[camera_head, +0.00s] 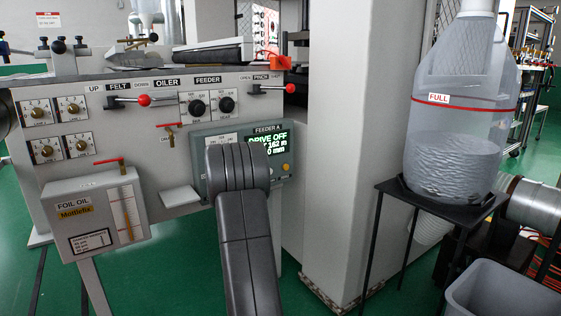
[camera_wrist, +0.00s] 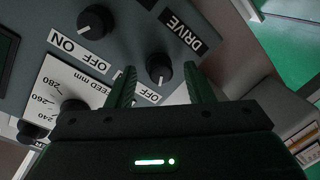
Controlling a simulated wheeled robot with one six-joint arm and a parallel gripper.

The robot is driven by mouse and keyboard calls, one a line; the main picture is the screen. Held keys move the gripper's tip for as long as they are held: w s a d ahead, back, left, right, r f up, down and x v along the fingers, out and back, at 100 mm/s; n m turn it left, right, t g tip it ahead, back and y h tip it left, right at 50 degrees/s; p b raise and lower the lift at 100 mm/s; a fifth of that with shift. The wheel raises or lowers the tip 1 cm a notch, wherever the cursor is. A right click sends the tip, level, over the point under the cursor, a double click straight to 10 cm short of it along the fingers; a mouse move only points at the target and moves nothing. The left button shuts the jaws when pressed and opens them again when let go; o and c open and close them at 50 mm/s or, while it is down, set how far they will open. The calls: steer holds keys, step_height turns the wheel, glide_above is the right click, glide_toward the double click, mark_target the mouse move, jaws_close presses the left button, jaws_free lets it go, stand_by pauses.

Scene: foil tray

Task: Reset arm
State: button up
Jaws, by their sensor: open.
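My arm reaches toward the Feeder A panel (camera_head: 283,166) in the head view, and its dark links hide the panel's lower part. My gripper itself is hidden there. In the wrist view my gripper (camera_wrist: 162,72) is open, with its two green ribbed fingers apart. The black knob beside the DRIVE label (camera_wrist: 183,33) shows between the fingertips; I cannot tell whether they touch it. A second black knob (camera_wrist: 97,20) sits to its left, near ON and OFF labels. The panel's display (camera_head: 268,140) reads DRIVE OFF in green.
A foil oil box (camera_head: 97,212) with a red-handled valve hangs at left. Red-knobbed levers (camera_head: 143,100) and feeder dials (camera_head: 226,104) sit above the panel. A grey column (camera_head: 345,150) stands right of it. A clear hopper (camera_head: 460,110) on a black stand is farther right.

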steer(key=p+v, duration=0.4)
steer(key=v, duration=1)
steer(key=b+x, duration=0.4)
steer(key=x, duration=1)
steer(key=s+d+m+y+p, duration=0.1)
steer(key=s+d+m+p, duration=0.3)
steer(key=m+p, duration=0.6)
steer(key=shift+s+d+f+m+y, duration=0.2)
steer(key=shift+s+d+m+y, duration=0.2)
steer(key=shift+s+m, duration=0.25)
steer(key=shift+d, duration=0.1)
